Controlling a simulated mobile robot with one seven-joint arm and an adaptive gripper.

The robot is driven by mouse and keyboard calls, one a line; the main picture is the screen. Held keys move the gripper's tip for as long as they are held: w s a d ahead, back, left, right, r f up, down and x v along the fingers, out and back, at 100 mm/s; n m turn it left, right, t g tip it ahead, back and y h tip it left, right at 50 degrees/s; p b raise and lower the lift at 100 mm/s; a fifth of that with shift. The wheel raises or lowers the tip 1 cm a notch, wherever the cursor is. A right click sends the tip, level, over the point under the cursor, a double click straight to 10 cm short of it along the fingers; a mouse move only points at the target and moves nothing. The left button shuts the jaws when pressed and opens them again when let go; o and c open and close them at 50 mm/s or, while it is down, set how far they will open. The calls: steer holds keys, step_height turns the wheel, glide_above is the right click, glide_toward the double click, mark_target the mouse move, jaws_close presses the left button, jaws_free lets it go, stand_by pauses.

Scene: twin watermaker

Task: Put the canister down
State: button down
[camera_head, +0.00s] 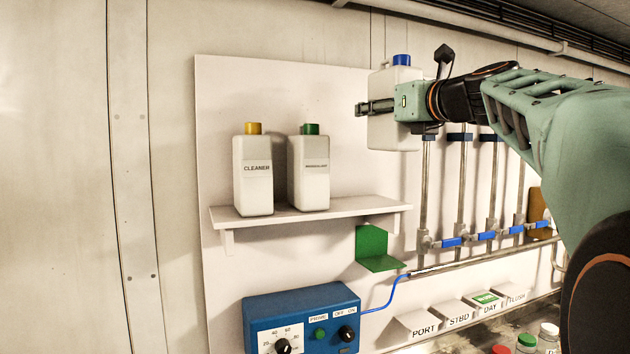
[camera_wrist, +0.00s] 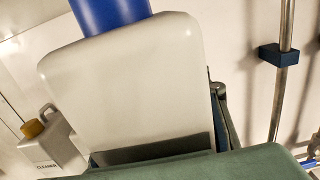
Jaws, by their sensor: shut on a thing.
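A white canister with a blue cap (camera_head: 394,80) is held in the air by my gripper (camera_head: 376,107), to the right of and above the shelf. My gripper is shut around its body, and my wrist hides part of it. In the wrist view the canister (camera_wrist: 130,75) fills the middle, its blue cap at the top. It looks upright in the head view. The white shelf (camera_head: 310,212) carries a canister with a yellow cap labelled CLEANER (camera_head: 254,178) and one with a green cap (camera_head: 312,175). The right end of the shelf is bare.
A green bracket (camera_head: 377,250) sits below the shelf's right end. Vertical pipes with blue clamps (camera_head: 460,180) stand to the right, above blue-handled valves. A blue control box (camera_head: 300,318) is below. Labelled blocks (camera_head: 455,313) and several capped bottles (camera_head: 527,343) are at lower right.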

mark_target(339, 165)
steer(key=w+a+f, duration=0.1)
steer(key=w+f, duration=0.1)
steer(key=w, duration=0.1)
steer(key=w+a+f, duration=0.2)
steer(key=w+f, duration=0.1)
steer(key=w+a+f+b, duration=0.1)
steer(key=w+f, duration=0.1)
steer(key=w, duration=0.1)
steer(key=shift+w+a+f, duration=0.25)
steer(key=shift+a+f, duration=0.05)
steer(key=shift+a, duration=0.1)
steer(key=shift+w+a+f+b, duration=0.1)
steer(key=shift+w+f+b, duration=0.1)
steer(key=shift+f+b, duration=0.6)
steer(key=shift+w+a+f+b, duration=0.1)
steer(key=shift+w+f+b, duration=0.15)
steer(key=shift+f, duration=1)
steer(key=shift+s, duration=0.1)
steer(key=c, duration=1.1)
jaws_free()
steer(key=shift+f, duration=0.15)
